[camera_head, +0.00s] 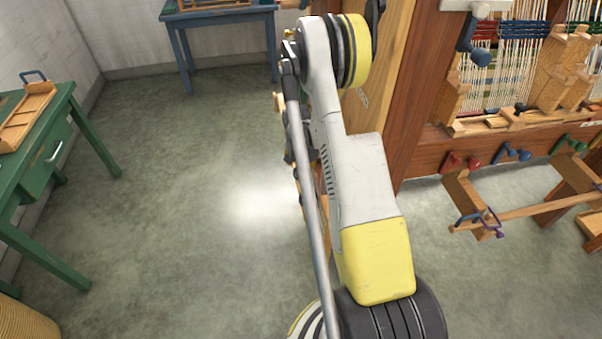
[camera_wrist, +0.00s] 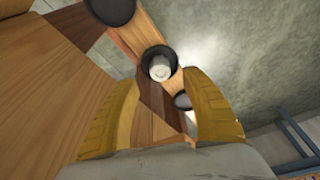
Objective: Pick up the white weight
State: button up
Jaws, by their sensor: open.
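The white weight (camera_wrist: 160,69) shows in the wrist view as a small pale round-topped piece. It sits within a dark round cup or ring (camera_wrist: 147,58) on a wooden strip. My gripper (camera_wrist: 160,82) is open, its two yellow fingers apart on the left and right of the picture. The weight appears between and beyond the fingertips, and nothing is held. How far the fingertips are from it I cannot tell. In the head view my arm covers the gripper, and the weight is not visible.
In the wrist view, other dark round pieces (camera_wrist: 185,101) lie along the wooden strip. A broad wooden surface (camera_wrist: 62,95) fills the left. In the head view, a wooden loom (camera_head: 412,100) stands right, a green table (camera_head: 62,125) left and a blue table (camera_head: 185,60) behind. Floor between is clear.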

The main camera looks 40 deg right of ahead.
aim_at(302, 168)
jog(key=b+x, duration=0.3)
jog(key=x, duration=0.2)
jog(key=shift+f, duration=0.15)
grip_shut()
